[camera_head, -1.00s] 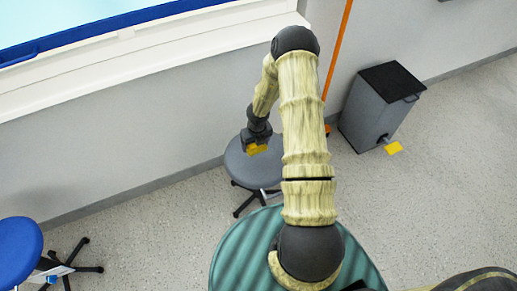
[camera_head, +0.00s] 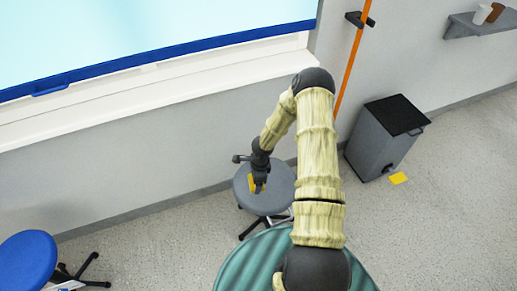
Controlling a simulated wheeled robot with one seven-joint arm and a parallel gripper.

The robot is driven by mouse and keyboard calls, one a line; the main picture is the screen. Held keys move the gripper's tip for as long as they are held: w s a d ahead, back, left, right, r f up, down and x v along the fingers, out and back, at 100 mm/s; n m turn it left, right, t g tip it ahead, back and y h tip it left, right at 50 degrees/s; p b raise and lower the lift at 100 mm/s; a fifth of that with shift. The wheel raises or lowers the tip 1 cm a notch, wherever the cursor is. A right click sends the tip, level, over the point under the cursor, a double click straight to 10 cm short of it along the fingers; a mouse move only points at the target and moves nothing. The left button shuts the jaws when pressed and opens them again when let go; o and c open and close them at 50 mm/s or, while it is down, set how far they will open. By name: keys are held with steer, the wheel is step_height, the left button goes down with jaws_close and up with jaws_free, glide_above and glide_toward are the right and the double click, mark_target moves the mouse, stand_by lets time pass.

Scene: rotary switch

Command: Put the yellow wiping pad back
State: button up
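A small yellow pad (camera_head: 251,183) shows at the left part of the round grey stool seat (camera_head: 282,184), right beside my gripper's fingers. My gripper (camera_head: 259,187) points down over the seat; its dark body partly covers the pad. I cannot tell whether the fingers are closed on the pad or whether the pad touches the seat. A second flat yellow piece (camera_head: 398,178) lies on the floor by the grey bin.
The grey bin with a black top (camera_head: 387,140) stands against the wall. A blue stool (camera_head: 26,260) is at lower left, a small shelf (camera_head: 482,24) at upper right.

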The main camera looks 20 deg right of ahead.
mark_target(251, 188)
steer(key=n, duration=0.1)
steer(key=a+r+n+p, duration=0.1)
steer(key=n, duration=0.1)
steer(key=s+n+p, duration=0.1)
steer(key=n, duration=0.1)
steer(key=shift+a+r+g, duration=0.2)
steer(key=shift+a+g, duration=0.1)
steer(key=n, duration=0.1)
steer(key=n+p, duration=0.1)
steer(key=s+a+n+p, duration=0.1)
steer(key=shift+r+n, duration=0.35)
steer(key=shift+n, duration=0.05)
steer(key=s+a+n+p, duration=0.1)
steer(key=n, duration=0.3)
steer(key=a+r+n+h+p, duration=0.1)
steer(key=n+p, duration=0.1)
steer(key=n, duration=0.1)
steer(key=s+a+n+g+p, duration=0.1)
steer(key=n, duration=0.3)
steer(key=shift+s+r+n, duration=0.3)
steer(key=shift+s, duration=0.05)
